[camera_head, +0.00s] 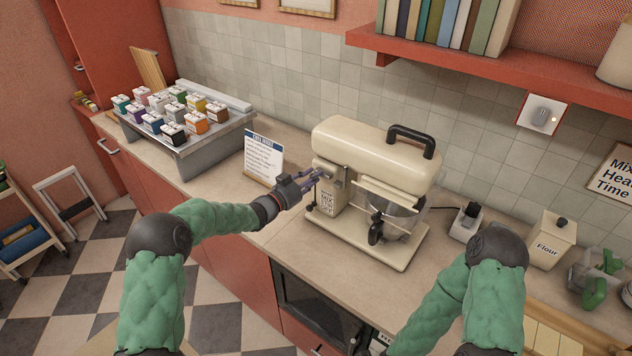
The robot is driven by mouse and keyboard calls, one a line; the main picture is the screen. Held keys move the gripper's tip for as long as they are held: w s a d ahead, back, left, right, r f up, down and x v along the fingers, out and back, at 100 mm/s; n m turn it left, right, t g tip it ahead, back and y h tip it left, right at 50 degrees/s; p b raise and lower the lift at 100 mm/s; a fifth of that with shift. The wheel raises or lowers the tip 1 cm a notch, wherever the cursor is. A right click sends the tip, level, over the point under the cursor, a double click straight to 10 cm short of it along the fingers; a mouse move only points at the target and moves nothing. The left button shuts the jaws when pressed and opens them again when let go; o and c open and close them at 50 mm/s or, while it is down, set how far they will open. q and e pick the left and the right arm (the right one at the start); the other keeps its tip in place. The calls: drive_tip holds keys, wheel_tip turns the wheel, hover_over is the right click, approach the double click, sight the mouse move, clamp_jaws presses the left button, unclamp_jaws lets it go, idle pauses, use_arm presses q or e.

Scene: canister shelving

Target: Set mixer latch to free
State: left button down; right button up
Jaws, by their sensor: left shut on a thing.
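The cream stand mixer (365,155) stands on the counter with a black handle (411,138) on top. Its head looks level above the bowl (398,213). My left gripper (316,176) reaches in from the left and is shut at the near left side of the mixer, on what looks like the mixer latch. The fingers hide most of the latch, so its setting cannot be read. A label with printed words (327,204) is on the mixer's column beside the gripper. My right arm is bent at the lower right; its gripper is not in view.
A sign card (263,158) stands just behind my left gripper. A grey rack of small canisters (190,148) is at the left. A flour canister (548,242) and a small switch box (466,224) are right of the mixer. A red shelf (470,62) overhangs the back.

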use_arm(q)
drive_tip(key=shift+s+d+f, duration=0.1)
drive_tip(key=shift+s+f, duration=0.05)
drive_tip(key=shift+f, duration=0.3)
drive_tip(key=c, duration=1.2)
unclamp_jaws()
drive_tip(key=shift+o, duration=0.6)
drive_tip(key=shift+r, duration=0.1)
drive_tip(key=v, duration=1.2)
